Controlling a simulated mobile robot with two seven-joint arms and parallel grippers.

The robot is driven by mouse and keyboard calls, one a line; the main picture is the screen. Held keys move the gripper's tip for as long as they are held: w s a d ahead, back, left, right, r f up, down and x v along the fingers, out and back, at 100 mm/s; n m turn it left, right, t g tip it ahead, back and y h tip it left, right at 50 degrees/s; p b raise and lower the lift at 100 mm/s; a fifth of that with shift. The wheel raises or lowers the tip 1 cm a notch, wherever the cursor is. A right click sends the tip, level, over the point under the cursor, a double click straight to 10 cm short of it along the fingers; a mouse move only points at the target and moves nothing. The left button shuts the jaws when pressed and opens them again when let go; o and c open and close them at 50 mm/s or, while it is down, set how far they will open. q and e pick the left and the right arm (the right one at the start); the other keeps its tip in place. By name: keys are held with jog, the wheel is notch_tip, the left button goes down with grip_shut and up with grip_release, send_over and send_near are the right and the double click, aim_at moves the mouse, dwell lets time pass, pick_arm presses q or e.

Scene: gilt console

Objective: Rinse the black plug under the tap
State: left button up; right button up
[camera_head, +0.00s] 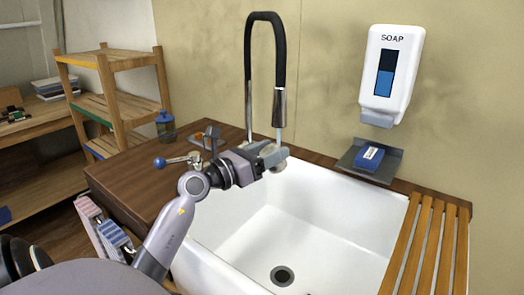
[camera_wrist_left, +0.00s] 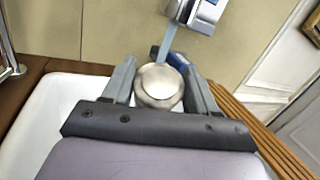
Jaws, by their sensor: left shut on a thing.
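My left gripper (camera_head: 268,156) reaches over the white sink (camera_head: 235,262) under the tap (camera_head: 280,105). It is shut on a round, shiny silver-coloured thing (camera_head: 277,161), not a black one. In the left wrist view this rounded thing (camera_wrist_left: 159,86) sits between the two fingers of the left gripper (camera_wrist_left: 160,92). A thin stream of water (camera_head: 278,135) runs from the tap down to the held thing; it also shows in the left wrist view (camera_wrist_left: 166,42). No black plug can be made out. My right gripper is not in view.
A tap lever (camera_head: 178,161) stands on the wooden counter (camera_head: 137,190) at left. A soap dispenser (camera_head: 391,75) hangs above a grey ledge (camera_head: 383,174) with a blue box (camera_head: 369,158). A slatted wooden rack (camera_head: 425,250) covers the sink's right side. The drain (camera_head: 282,275) is uncovered.

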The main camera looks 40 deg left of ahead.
pick_arm(q)
jog(key=shift+d, duration=0.1)
dwell(0.6)
jog(key=shift+s+d+p, duration=0.15)
jog(key=shift+d+p, duration=0.35)
jog(key=shift+d, duration=0.05)
jog(key=shift+a, duration=0.15)
jog(key=shift+w+a, duration=0.25)
jog(key=shift+a, duration=0.25)
jog(key=shift+d, duration=0.1)
jog(key=shift+s+d+p, duration=0.25)
jog(key=shift+d+p, duration=0.1)
jog(key=shift+d, duration=0.15)
jog(key=shift+s, duration=0.1)
